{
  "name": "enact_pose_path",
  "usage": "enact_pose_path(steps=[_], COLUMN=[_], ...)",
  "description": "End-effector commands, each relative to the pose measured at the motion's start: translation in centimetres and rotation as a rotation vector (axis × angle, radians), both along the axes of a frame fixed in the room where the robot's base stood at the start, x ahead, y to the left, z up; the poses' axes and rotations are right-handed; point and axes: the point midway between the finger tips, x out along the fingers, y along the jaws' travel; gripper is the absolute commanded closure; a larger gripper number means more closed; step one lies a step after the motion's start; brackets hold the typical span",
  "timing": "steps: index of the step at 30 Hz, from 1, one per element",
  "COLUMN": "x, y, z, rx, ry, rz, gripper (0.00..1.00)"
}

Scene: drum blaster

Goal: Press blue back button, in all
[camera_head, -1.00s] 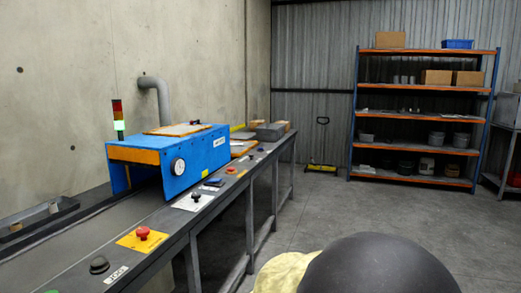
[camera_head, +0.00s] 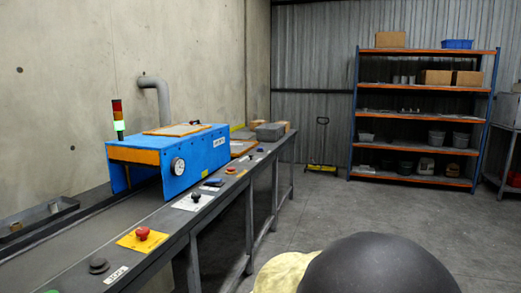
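A long dark conveyor bench runs along the wall, and its front rail (camera_head: 165,235) carries several controls. Toward the far end of the rail is a small dark button (camera_head: 260,149) that looks bluish; it is too small to be sure of its colour. A dark blue item (camera_head: 214,182) lies on a pale plate nearer the middle. Nearer still are a black knob (camera_head: 196,196) on a white plate, a red mushroom button (camera_head: 142,233) on a yellow plate and a black button (camera_head: 98,265). My gripper is not in view, and nothing is seen touching the controls.
A blue machine housing (camera_head: 185,155) with a round gauge spans the conveyor. A signal tower (camera_head: 118,123) beside it shows green. Orange shelving (camera_head: 425,115) stands at the back right. The floor (camera_head: 330,215) right of the bench is clear.

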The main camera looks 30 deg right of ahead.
Motion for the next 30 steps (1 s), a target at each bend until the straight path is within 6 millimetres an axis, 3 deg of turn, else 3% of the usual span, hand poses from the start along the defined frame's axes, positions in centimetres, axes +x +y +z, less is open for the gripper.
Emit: enact_pose_path(steps=[26,30], x=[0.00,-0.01], y=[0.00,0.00], z=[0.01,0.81], rx=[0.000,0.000], ry=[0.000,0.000], rz=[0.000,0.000], gripper=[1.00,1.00])
